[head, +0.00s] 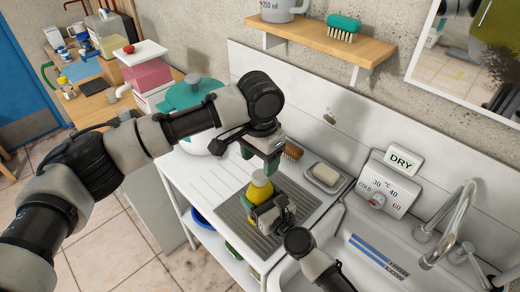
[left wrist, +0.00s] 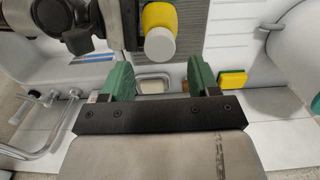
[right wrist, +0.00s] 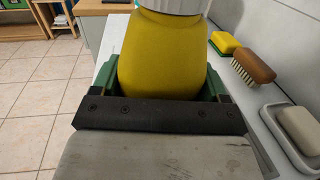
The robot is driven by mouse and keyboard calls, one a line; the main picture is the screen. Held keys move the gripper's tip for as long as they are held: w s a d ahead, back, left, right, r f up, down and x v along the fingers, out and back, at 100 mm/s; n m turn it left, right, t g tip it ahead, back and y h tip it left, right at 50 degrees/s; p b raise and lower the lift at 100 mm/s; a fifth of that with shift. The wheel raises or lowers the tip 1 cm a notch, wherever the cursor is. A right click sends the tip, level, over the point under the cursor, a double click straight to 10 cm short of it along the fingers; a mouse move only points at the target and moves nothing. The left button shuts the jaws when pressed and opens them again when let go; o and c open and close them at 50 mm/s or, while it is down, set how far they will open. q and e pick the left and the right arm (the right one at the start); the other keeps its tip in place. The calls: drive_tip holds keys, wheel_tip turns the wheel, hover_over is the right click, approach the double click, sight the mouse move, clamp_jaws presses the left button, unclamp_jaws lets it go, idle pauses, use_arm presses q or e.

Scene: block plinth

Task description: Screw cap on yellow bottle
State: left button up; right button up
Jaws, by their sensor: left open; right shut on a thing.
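The yellow bottle (head: 258,192) is upright over the ribbed grey draining mat (head: 298,204) beside the sink. My right gripper (right wrist: 160,82) is shut around the bottle's body. A pale grey-white cap-like top shows on the bottle in the left wrist view (left wrist: 160,45) and at the upper edge of the right wrist view (right wrist: 175,5). I cannot tell how firmly it is seated. My left gripper (head: 259,162) is open and empty just above the bottle, pointing down. In the left wrist view its green fingers (left wrist: 158,80) are apart, and the bottle top lies outside the gap.
A white soap dish (head: 325,178), a wooden brush (head: 292,151) and a yellow-green sponge (left wrist: 232,80) lie behind the bottle. The sink with its tap (head: 448,215) is to the right. A teal-lidded pot (head: 195,92) stands to the left. A wooden shelf (head: 325,40) juts from the wall above.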

sight(260, 175)
use_arm(q)
drive_tip(key=shift+f, duration=2.7)
drive_tip(key=shift+c, duration=0.2)
drive_tip(key=c, duration=0.9)
drive_tip(key=o, duration=1.1)
drive_tip(key=shift+r, duration=0.1)
wheel_tip(260, 175, up, 12)
